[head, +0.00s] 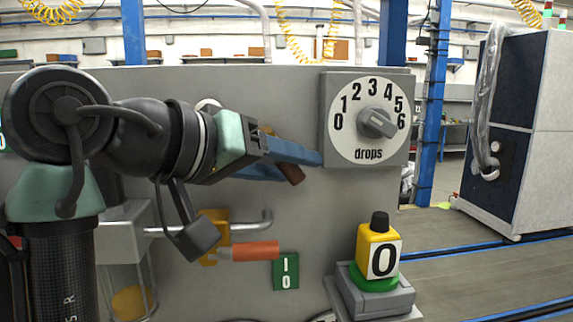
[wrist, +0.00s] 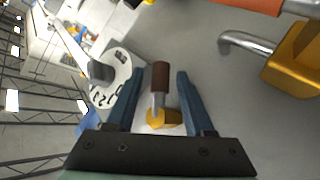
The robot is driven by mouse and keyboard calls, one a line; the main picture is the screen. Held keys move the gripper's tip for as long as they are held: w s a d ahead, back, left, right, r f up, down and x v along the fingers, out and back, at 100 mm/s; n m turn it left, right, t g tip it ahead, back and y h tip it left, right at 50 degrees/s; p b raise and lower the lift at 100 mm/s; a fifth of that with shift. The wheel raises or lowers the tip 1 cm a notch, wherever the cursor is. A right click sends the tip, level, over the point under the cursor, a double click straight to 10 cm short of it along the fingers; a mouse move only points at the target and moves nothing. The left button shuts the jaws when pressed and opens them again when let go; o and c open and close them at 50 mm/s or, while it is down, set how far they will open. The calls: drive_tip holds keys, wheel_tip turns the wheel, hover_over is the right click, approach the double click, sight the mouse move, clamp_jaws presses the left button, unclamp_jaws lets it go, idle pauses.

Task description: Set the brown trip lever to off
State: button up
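The brown trip lever shows in the wrist view as a brown handle (wrist: 160,76) on a short metal shaft with a yellow base (wrist: 166,118). My gripper (wrist: 160,73) is open, with one blue finger on each side of the handle and a visible gap on both sides. In the head view my gripper (head: 302,164) is at the grey panel, left of and below the drops dial. Only the brown end of the lever (head: 293,174) shows there, below the fingers. The fingers hide the rest of it, and I see no off marking for it.
The drops dial (head: 374,121) is close to the right of my fingertips. An orange-handled lever (head: 250,251) and a green I/O plate (head: 286,271) are below. A dark cabinet (head: 505,135) stands farther right.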

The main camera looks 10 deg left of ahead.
drive_tip(key=b+v, duration=0.1)
drive_tip(key=v, duration=0.6)
drive_tip(key=shift+s+a+r, duration=0.1)
drive_tip(key=shift+s+a, duration=0.05)
drive_tip(key=shift+s, duration=0.05)
